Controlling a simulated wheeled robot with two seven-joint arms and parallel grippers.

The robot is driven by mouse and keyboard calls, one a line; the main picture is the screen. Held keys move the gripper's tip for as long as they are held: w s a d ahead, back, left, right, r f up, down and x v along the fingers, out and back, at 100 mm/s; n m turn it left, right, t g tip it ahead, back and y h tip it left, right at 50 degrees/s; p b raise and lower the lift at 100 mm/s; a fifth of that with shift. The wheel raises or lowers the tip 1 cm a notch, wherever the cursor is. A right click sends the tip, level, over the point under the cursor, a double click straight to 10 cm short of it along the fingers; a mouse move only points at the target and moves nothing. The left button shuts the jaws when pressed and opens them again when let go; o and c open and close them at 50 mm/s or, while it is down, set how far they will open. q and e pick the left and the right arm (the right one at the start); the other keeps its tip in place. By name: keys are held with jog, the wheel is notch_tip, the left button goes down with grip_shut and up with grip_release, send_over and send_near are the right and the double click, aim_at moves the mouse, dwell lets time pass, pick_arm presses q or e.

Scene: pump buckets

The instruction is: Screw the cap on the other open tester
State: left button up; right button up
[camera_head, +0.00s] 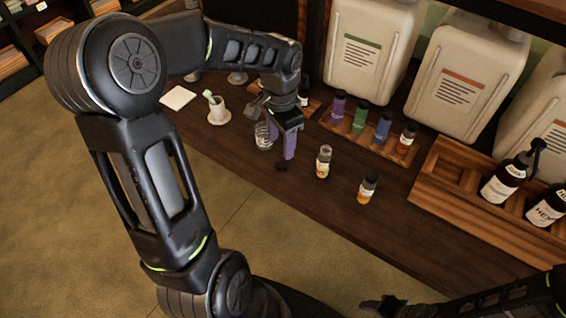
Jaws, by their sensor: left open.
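A small black cap (282,166) lies on the counter to the left of the first tester. My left gripper (277,132) is open, pointing down above the counter, up and left of the black cap. A purple piece (290,146) shows at its right side; I cannot tell if it is a finger or a bottle. My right gripper (383,305) is at the bottom edge, its jaws unclear.
A clear glass jar (263,137) stands beside my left gripper. A wooden rack (400,152) holds several small bottles behind the testers. Large white jugs (368,50) line the back.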

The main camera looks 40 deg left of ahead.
aim_at(281, 165)
pick_arm(q)
jog(key=shift+f, duration=1.15)
jog(key=shift+f, duration=0.15)
notch_tip(281, 165, down, 5)
jog(key=shift+s+d, duration=0.1)
jog(key=shift+d, duration=0.05)
jog(key=shift+c, duration=0.2)
grip_shut()
